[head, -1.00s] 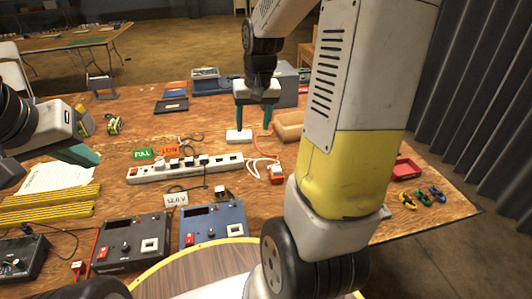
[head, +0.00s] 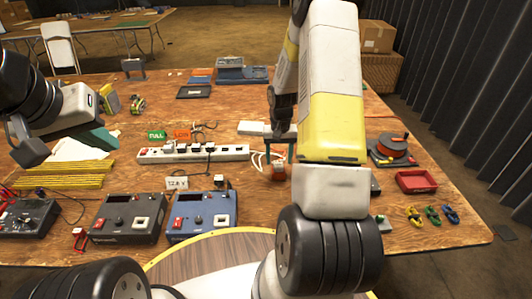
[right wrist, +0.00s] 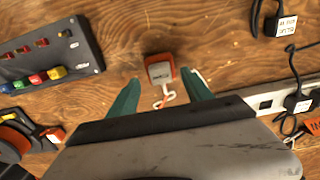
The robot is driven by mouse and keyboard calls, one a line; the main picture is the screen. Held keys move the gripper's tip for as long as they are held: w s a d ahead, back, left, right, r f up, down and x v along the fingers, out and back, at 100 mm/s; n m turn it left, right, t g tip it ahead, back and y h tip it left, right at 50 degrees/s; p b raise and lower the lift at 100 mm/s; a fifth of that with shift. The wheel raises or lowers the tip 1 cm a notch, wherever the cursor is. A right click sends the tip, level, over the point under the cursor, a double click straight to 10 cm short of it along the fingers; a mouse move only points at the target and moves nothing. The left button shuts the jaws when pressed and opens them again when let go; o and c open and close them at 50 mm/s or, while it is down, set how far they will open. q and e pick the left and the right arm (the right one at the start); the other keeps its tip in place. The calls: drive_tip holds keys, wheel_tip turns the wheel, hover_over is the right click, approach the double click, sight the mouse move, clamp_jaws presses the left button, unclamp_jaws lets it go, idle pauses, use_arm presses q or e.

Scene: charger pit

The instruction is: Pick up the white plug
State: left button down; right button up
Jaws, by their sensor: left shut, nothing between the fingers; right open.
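A small white-topped plug with orange sides (head: 279,171) sits on the wooden table, just right of the power strip. In the right wrist view the plug (right wrist: 160,71) shows its white top between the fingertips, with a pale looped cord beside it. My right gripper (head: 280,154) points down at the plug, its teal fingers open on either side. I cannot tell whether they touch it. My left gripper (head: 103,140) is shut and empty over the left of the table, its teal fingers partly hidden by the wrist.
The white power strip (head: 228,153) holds several black plugs. Two charger boxes, one black (head: 130,217) and one blue (head: 202,213), stand in front. An orange reel (head: 391,147) and a red tray (head: 418,181) lie to the right.

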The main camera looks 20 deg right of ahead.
wheel_tip(320, 180, down, 2)
drive_tip(key=shift+f, duration=0.15)
clamp_jaws()
idle(0.4)
